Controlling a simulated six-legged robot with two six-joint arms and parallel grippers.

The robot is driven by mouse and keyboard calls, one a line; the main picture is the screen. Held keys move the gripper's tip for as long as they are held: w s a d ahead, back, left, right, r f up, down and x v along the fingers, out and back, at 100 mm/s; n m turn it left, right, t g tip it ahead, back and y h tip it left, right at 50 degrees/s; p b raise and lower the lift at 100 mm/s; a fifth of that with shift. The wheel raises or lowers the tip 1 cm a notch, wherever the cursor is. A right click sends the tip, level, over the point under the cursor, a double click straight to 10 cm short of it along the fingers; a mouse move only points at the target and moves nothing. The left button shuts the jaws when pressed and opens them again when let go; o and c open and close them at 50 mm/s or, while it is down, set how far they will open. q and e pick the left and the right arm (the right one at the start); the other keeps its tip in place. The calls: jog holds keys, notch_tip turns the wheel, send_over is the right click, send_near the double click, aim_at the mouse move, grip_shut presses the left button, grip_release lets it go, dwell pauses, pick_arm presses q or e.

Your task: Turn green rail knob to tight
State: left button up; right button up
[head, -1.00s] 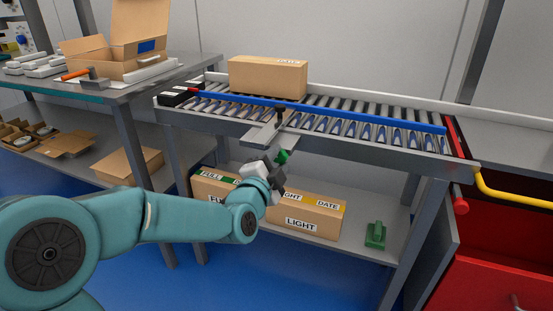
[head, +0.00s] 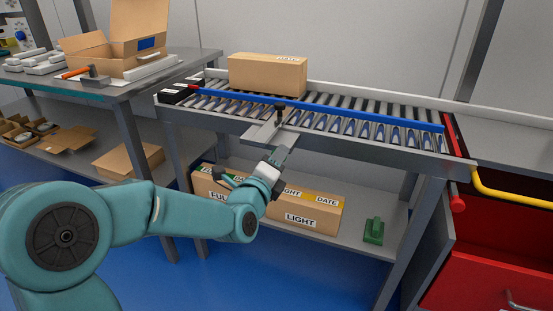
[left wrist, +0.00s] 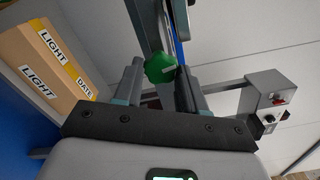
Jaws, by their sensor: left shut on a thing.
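The green rail knob (left wrist: 160,66) shows in the left wrist view between the two dark fingers of my left gripper (left wrist: 158,80), with a pale mark on its right side. My left gripper also shows in the head view (head: 279,156), just below the grey bracket plate (head: 268,131) at the conveyor's front edge. It is shut on the knob. In the head view the fingers hide the knob. The blue guide rail (head: 330,112) runs above the rollers from the bracket's post. My right gripper is not in view.
A carton (head: 267,76) stands on the rollers behind the blue rail. Labelled cartons (head: 306,211) and a green object (head: 374,231) are on the shelf below. A workbench with an open box (head: 118,45) is at left. A red cabinet (head: 490,275) with a yellow bar is at right.

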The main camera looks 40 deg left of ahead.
pick_arm(q)
jog(key=shift+f+m, duration=0.1)
jog(key=shift+m, duration=0.9)
jog(key=o, duration=1.1)
jog(key=shift+c, duration=0.2)
jog(key=shift+s, duration=0.1)
